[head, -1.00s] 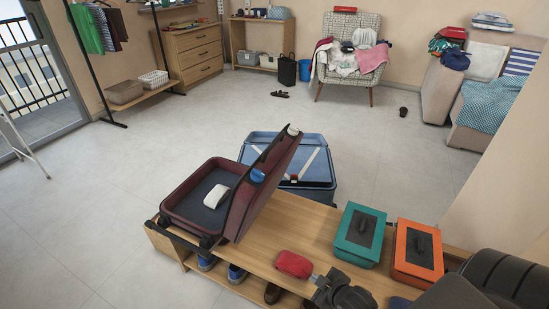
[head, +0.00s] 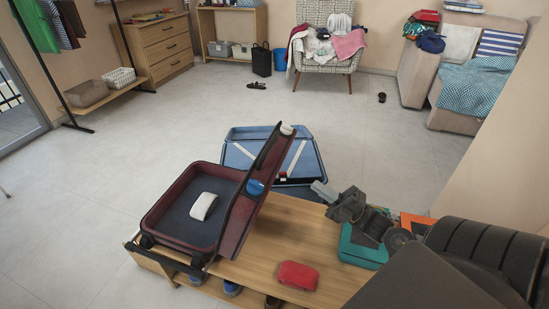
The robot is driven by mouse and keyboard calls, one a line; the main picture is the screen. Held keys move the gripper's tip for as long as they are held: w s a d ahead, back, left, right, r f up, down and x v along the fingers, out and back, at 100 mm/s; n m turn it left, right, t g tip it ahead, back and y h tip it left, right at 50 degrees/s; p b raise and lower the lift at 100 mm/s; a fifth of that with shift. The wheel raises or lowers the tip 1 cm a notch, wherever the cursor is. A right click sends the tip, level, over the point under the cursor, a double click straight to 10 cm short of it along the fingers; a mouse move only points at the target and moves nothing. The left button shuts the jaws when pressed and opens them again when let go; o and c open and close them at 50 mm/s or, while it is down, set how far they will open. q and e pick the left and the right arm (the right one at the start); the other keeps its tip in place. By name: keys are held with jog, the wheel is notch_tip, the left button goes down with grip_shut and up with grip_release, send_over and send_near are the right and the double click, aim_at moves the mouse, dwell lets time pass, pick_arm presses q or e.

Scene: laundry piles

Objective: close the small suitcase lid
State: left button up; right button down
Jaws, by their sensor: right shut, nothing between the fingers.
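The small maroon suitcase (head: 172,243) lies on the left end of the wooden bench. Its lid (head: 262,185) stands up on the right side, tilted to the right. A white item (head: 203,206) lies inside the base. A blue round thing (head: 255,188) shows on the lid. My left gripper is not in view.
A larger open blue suitcase (head: 309,172) is behind the bench (head: 262,250). A red pouch (head: 297,276) lies on the bench. A teal box (head: 358,252) and an orange box (head: 408,219) are partly hidden by my right arm. The floor beyond is mostly clear.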

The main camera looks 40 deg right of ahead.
aim_at(278, 169)
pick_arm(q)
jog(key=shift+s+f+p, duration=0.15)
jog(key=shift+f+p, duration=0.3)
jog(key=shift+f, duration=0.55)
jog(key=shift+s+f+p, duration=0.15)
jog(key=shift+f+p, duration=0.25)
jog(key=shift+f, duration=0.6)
pick_arm(e)
jog(key=shift+x, duration=6.95)
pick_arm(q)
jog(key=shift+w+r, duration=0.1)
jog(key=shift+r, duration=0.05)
pick_arm(e)
jog(key=shift+r, duration=0.2)
